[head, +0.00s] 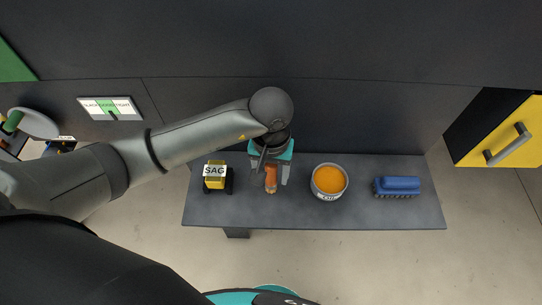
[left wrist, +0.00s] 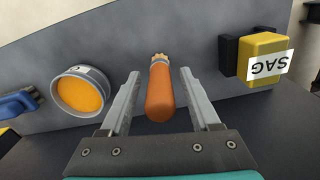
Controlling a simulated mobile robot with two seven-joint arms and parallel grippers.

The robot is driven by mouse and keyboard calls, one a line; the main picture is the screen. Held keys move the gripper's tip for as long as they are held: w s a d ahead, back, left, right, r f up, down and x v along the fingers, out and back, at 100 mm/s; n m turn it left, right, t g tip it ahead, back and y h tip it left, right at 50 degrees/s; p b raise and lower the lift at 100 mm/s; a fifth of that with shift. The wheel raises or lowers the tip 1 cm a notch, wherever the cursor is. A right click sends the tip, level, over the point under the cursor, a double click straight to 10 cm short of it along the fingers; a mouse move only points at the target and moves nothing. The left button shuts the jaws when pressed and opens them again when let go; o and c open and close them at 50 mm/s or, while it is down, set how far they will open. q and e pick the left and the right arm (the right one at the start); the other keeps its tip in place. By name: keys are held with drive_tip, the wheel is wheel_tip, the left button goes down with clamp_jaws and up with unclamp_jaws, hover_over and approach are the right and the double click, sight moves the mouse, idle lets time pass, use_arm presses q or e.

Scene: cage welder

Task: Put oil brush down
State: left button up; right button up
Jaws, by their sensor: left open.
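The oil brush (head: 271,181) has an orange-brown handle and shows between the fingers of my left gripper (head: 270,177) over the grey table. In the left wrist view the brush (left wrist: 159,92) lies between the two open fingers of the left gripper (left wrist: 159,76), with a gap on each side. Its pale bristle end points away from the gripper. I cannot tell whether the brush rests fully on the table. The round oil tin (head: 329,181), filled with orange oil, stands right of the brush; it also shows in the left wrist view (left wrist: 81,93). My right gripper is not in view.
A yellow and black block labelled SAG (head: 216,177) stands left of the brush on the table (head: 300,215). A blue brush-like block (head: 397,187) lies at the right end. A yellow cabinet with a handle (head: 507,144) is at the far right. A dark panel stands behind the table.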

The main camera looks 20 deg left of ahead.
use_arm(q)
wheel_tip(320, 180, up, 12)
drive_tip(key=shift+f+b, duration=0.1)
drive_tip(key=shift+b, duration=0.55)
